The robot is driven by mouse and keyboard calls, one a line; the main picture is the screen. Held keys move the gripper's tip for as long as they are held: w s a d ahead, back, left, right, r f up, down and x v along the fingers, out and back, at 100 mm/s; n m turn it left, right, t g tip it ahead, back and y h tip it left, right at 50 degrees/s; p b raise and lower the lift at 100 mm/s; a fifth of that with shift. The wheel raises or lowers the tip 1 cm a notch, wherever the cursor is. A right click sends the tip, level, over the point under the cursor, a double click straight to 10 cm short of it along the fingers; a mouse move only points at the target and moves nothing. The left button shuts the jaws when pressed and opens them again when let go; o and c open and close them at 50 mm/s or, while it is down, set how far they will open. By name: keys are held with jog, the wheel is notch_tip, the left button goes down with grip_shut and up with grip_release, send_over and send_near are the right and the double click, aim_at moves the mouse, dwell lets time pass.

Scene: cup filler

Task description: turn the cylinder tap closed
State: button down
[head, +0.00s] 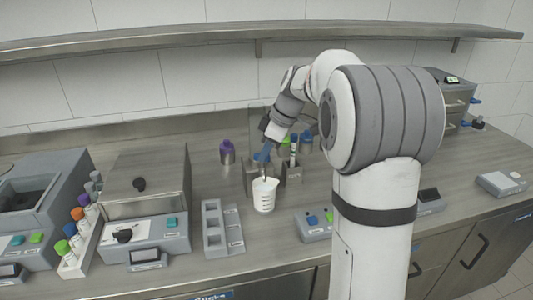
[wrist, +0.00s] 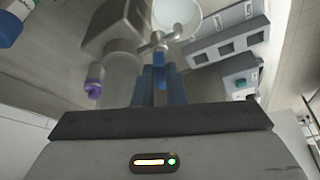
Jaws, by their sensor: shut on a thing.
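The tap (wrist: 157,41) shows as a small metal cross-shaped fitting in the wrist view, just beyond my fingertips. The grey cylinder (wrist: 120,75) stands close beside the fingers. A white cup (head: 264,196) stands upright under the tap area in the head view. Its pale round rim also shows in the wrist view (wrist: 178,18). In the head view my gripper (head: 266,155) is just above and behind the cup, and the tap is too small to make out clearly.
A grey rack with square openings (head: 221,228) lies left of the cup. A control box with buttons (head: 314,224) is to the right. A purple-capped bottle (head: 227,152) and a small tube holder (head: 292,172) stand near my gripper. A shelf (head: 200,42) runs above.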

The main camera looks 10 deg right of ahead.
jog(key=shift+n, duration=0.3)
dwell(0.4)
jog(key=c, duration=1.5)
grip_release()
jog(key=shift+v, duration=3.95)
jog(key=shift+o, duration=0.2)
jog(key=shift+w, duration=0.15)
